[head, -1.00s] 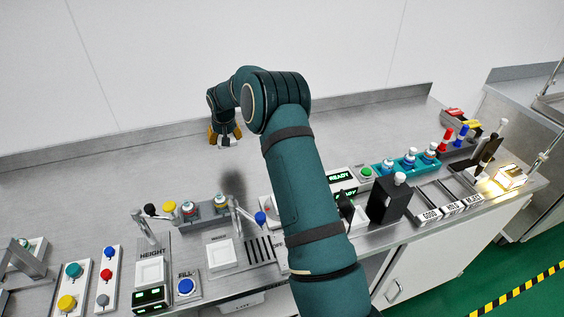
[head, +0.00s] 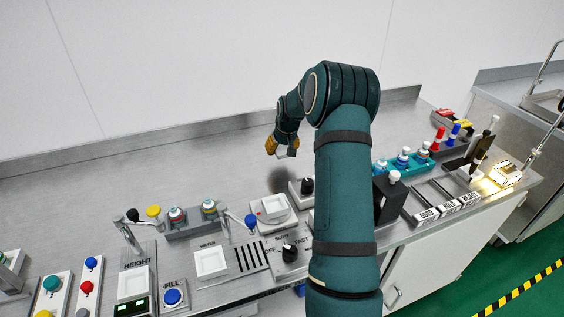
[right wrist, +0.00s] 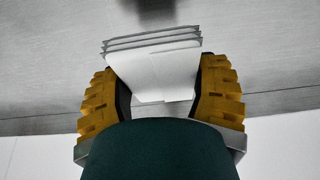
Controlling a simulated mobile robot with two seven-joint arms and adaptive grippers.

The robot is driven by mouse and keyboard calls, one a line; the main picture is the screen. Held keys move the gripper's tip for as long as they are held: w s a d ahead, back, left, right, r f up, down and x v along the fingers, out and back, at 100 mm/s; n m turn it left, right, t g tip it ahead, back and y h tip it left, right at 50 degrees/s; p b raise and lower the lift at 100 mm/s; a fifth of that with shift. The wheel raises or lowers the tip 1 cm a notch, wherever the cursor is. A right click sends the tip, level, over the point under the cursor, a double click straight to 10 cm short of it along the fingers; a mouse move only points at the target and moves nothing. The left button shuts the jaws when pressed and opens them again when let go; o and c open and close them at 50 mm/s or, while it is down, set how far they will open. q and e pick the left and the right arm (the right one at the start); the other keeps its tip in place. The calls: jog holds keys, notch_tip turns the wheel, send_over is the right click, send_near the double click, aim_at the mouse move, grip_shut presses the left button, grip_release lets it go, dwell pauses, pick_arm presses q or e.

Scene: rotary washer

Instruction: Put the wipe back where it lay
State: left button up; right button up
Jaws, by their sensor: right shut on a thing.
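The wipe (right wrist: 155,68) is a white folded cloth with several layers, seen between the two yellow fingers in the right wrist view. My right gripper (right wrist: 160,90) is shut on it. My left gripper is not in view.
A white rotary device (head: 270,208), a black knob (head: 290,252) and a white pad (head: 211,262) stand on the bench. A grey rack (head: 193,222) with capped vials is at left. A teal rack (head: 405,163) is at right. The bench's back is clear.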

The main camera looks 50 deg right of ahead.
aim_at(281, 162)
notch_tip(281, 162, down, 5)
jog(key=shift+f+b, duration=0.2)
jog(key=shift+b, duration=0.25)
jog(key=shift+r, duration=0.1)
jog(key=shift+f, duration=0.25)
jog(key=o, duration=1.1)
jog(key=shift+r, duration=0.1)
